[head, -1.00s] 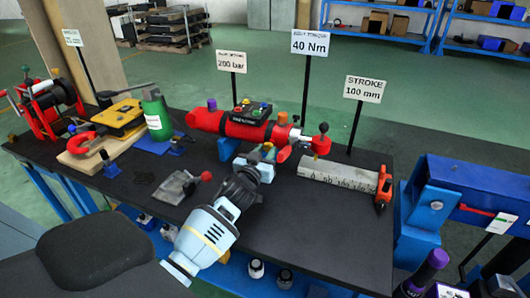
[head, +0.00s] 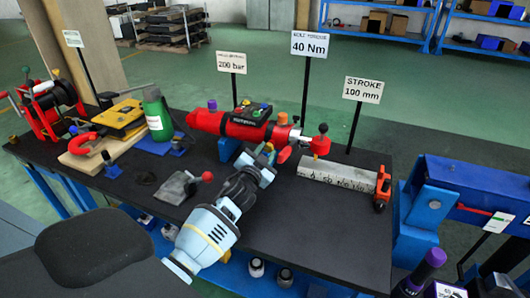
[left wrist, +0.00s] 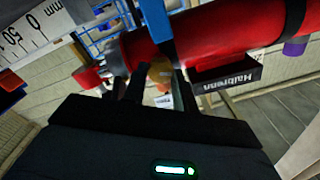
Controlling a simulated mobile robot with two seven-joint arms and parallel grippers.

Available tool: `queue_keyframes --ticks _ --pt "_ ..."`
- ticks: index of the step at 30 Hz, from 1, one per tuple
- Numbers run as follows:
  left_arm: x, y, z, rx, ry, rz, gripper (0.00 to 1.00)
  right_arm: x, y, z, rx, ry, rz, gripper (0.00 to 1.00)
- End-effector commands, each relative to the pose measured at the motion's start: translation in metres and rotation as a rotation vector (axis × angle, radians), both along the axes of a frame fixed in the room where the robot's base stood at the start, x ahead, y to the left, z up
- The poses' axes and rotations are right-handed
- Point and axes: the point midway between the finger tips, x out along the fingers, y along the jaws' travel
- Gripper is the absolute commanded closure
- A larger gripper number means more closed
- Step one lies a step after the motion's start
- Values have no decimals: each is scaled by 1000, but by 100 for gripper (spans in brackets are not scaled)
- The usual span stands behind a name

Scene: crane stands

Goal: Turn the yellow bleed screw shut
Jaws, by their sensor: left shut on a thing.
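The red cylinder (head: 205,121) lies across the bench on blue supports. My left gripper (head: 268,156) is at its near side, towards the right end. In the left wrist view the yellow bleed screw (left wrist: 160,72) shows between the two dark fingers of my left gripper (left wrist: 157,84), beside the red cylinder (left wrist: 215,38). The fingers are shut on the screw. In the head view the gripper hides most of the screw, and how far it is turned cannot be told. My right gripper is not in view.
A grey ruler block (head: 338,174) stands to the right, and a small grey block with a red-knobbed lever (head: 178,187) to the left. The bench front right is clear. Sign posts stand behind.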

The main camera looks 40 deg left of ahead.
Motion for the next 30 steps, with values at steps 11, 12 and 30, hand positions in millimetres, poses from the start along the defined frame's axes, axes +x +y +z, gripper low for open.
queue_keyframes --ticks 11,12,30 --pt "0 0 0 352 85 0 95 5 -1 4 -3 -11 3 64" --pt "0 0 0 389 94 0 95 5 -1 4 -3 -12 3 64" --pt "0 0 -1 935 224 0 95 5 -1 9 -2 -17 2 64"
